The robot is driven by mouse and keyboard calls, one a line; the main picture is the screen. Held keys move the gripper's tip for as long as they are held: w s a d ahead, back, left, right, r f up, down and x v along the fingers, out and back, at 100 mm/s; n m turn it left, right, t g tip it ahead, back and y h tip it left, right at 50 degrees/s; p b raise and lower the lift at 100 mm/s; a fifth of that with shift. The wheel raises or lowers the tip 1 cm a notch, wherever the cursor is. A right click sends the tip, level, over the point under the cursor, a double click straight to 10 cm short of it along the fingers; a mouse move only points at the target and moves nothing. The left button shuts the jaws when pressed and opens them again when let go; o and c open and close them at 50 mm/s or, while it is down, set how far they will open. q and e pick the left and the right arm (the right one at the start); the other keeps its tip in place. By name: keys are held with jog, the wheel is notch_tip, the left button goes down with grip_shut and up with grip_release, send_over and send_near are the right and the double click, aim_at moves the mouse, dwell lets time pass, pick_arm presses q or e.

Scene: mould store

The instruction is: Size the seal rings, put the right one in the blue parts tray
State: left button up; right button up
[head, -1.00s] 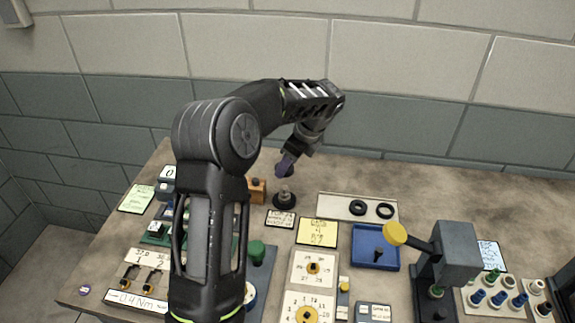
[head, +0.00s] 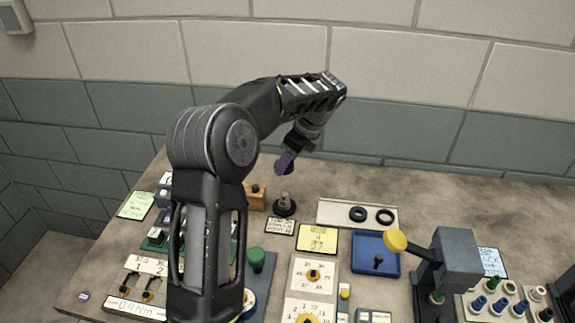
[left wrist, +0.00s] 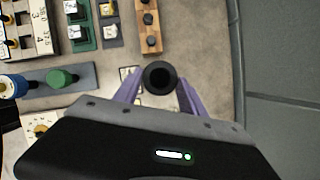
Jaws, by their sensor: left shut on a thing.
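My left gripper (head: 283,166) hangs above the dark sizing cone (head: 284,205), its purple fingers pointing down. In the left wrist view the fingers of my left gripper (left wrist: 160,88) are shut on a black ring (left wrist: 147,77), with a greyer round centre inside it. In the head view the held ring is hard to make out. Two more black seal rings, a left one (head: 357,206) and a right one (head: 384,208), lie on a pale tray (head: 333,213). The blue parts tray (head: 362,268) stands in front of them, with a small dark knobbed piece in it. My right gripper is out of view.
A yellow card (head: 317,238) lies between cone and blue tray. A grey press with a yellow knob (head: 396,240) stands close to the blue tray's right side. A wooden block (head: 256,198) is left of the cone. My left arm hides part of the left side.

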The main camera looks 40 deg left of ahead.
pick_arm(q)
jog(key=shift+r, duration=2)
jog(key=shift+f, duration=0.1)
